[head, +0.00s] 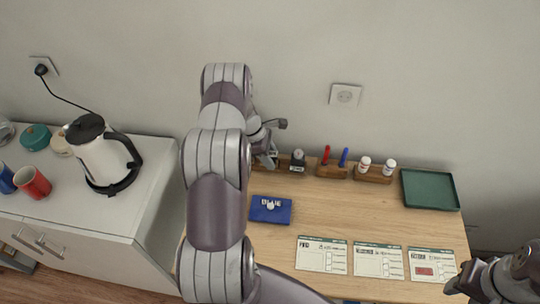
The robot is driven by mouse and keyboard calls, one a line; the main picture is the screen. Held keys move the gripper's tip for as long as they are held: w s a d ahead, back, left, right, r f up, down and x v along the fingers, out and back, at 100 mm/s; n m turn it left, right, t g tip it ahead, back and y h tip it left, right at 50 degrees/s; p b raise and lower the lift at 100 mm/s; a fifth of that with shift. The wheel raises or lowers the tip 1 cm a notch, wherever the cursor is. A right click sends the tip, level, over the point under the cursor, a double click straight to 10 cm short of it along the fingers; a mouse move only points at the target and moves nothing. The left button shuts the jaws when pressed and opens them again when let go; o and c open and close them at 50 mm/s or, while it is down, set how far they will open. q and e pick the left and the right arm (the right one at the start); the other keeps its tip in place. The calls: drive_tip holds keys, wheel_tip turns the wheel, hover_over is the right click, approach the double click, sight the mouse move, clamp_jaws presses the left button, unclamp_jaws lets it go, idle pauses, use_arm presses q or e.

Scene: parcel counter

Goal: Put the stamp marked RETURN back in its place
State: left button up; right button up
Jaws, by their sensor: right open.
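A wooden stamp rack (284,168) stands at the back of the table against the wall. A dark stamp (298,160) with a small pale label stands in it; the label is too small to read. My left gripper (270,148) is at the left end of this rack, beside that stamp. A pale labelled item (271,162) shows just under its fingers, but I cannot tell whether they hold it. My arm hides part of the rack's left end. I cannot make out which stamp is marked RETURN. My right gripper (464,283) is open and empty at the lower right.
A blue ink pad (270,211) lies in front of the rack. Red and blue markers (335,158) and white bottles (376,166) stand in holders. A green tray (430,189) is at the right. Three forms (378,261) lie along the front; the right one bears a red mark.

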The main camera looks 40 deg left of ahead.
use_arm(q)
drive_tip(key=p+v, duration=0.3)
drive_tip(key=v, duration=0.2)
drive_tip(key=shift+r, duration=0.15)
drive_tip(key=o, duration=0.6)
drive_tip(key=shift+c, duration=0.2)
drive_tip(key=v, duration=1.2)
drive_tip(key=shift+a+r+b, duration=0.15)
drive_tip(key=shift+r+b, duration=0.1)
drive_tip(key=shift+b, duration=0.05)
